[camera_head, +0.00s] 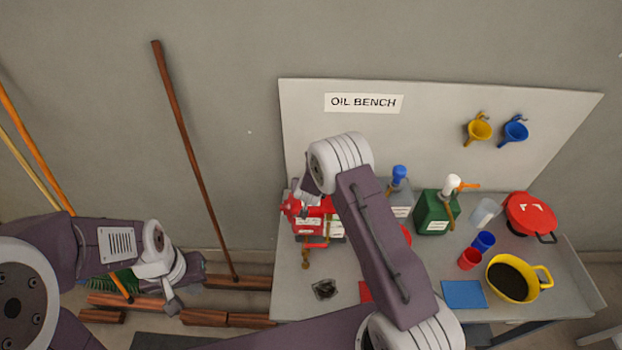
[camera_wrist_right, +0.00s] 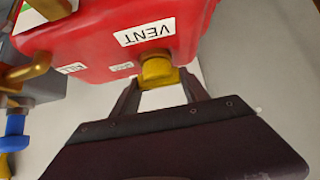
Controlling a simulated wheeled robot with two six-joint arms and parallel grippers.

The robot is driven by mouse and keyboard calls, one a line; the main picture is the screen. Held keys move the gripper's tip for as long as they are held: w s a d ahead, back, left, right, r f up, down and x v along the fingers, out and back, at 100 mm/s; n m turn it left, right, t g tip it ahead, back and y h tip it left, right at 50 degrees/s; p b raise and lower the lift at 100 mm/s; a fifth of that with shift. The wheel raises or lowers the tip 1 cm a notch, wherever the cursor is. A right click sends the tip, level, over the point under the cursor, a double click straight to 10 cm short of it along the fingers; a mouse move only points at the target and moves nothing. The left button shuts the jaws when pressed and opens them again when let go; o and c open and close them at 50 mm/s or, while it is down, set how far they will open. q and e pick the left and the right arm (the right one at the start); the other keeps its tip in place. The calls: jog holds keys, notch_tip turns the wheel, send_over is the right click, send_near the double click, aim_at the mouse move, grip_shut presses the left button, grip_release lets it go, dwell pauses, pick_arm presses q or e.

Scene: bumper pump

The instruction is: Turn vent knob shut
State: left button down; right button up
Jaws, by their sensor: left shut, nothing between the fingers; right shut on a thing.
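The red pump can (camera_head: 308,226) stands at the left end of the bench, partly hidden by my right arm. In the right wrist view its red body (camera_wrist_right: 105,28) fills the top, with an upside-down VENT label (camera_wrist_right: 146,33). The yellow vent knob (camera_wrist_right: 158,73) sticks out beside that label. My right gripper (camera_wrist_right: 160,84) is shut on the knob, one finger at each side. The knob's exact turn angle cannot be told. My left gripper (camera_head: 172,304) is shut and empty, low at the left, well away from the bench.
A green can (camera_head: 434,214) with a white pump top, a blue-topped can (camera_head: 398,180), cups, a yellow basin (camera_head: 510,280) and a red-lidded pot (camera_head: 530,213) stand to the right on the bench (camera_head: 300,282). Funnels hang on the back panel. Brooms lean at the left.

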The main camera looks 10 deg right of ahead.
dwell(0.5)
jog(key=o, duration=1.4)
jog(key=shift+s+a+r, duration=0.1)
jog(key=shift+s+r, duration=0.05)
jog(key=shift+r, duration=0.1)
jog(key=b+v, duration=0.2)
jog(key=v, duration=0.6)
jog(key=shift+s+a+r, duration=0.1)
jog(key=shift+s+r, duration=0.05)
jog(key=shift+s, duration=0.05)
